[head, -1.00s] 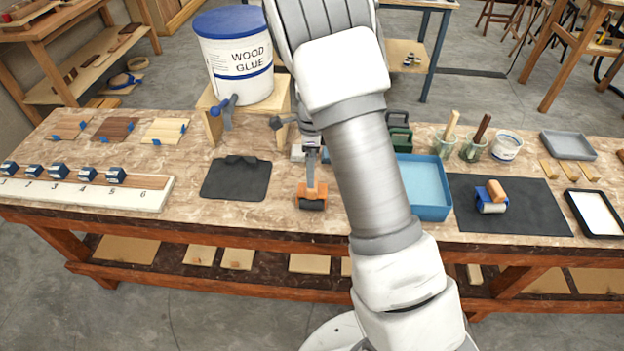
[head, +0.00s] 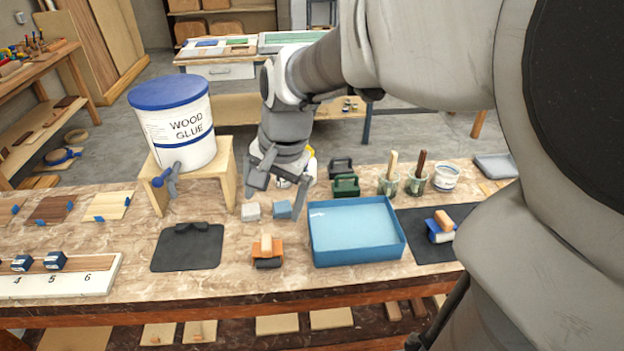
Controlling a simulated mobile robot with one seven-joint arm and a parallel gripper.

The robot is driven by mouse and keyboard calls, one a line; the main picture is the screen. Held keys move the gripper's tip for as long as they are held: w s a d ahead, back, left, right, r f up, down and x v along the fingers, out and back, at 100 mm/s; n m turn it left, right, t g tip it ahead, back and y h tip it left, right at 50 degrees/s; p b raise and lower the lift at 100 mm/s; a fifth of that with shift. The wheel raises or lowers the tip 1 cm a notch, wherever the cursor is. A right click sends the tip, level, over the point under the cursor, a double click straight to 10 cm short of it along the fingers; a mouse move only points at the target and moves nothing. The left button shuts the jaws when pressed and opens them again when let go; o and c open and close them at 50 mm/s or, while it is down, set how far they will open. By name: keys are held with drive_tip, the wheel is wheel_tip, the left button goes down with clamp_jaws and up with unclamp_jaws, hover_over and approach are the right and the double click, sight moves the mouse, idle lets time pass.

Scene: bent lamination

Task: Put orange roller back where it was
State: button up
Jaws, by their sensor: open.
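The orange roller (head: 266,253) stands on the bench between a black mat and a blue tray. It has an orange frame, a dark roller at the front and a pale wooden handle pointing up. My gripper (head: 279,198) is open and empty, behind and above the roller, with its fingers spread and pointing down. It is clear of the roller. The black mat (head: 188,250) to the left is bare except for a dark raised piece at its back edge.
The blue tray (head: 355,258) is right of the roller. A blue roller (head: 440,235) lies on another dark mat (head: 425,253). A wood glue bucket (head: 178,130) sits on a wooden stand (head: 226,165).

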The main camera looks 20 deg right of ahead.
drive_tip(key=s+r+n+t+h, duration=0.1)
drive_tip(key=s+r+n+t, duration=0.2)
drive_tip(key=s+n, duration=0.6)
drive_tip(key=s+r, duration=0.1)
drive_tip(key=s, duration=0.2)
drive_tip(key=shift+s+d+r, duration=0.25)
drive_tip(key=shift+s+r, duration=0.15)
drive_tip(key=shift+d, duration=0.1)
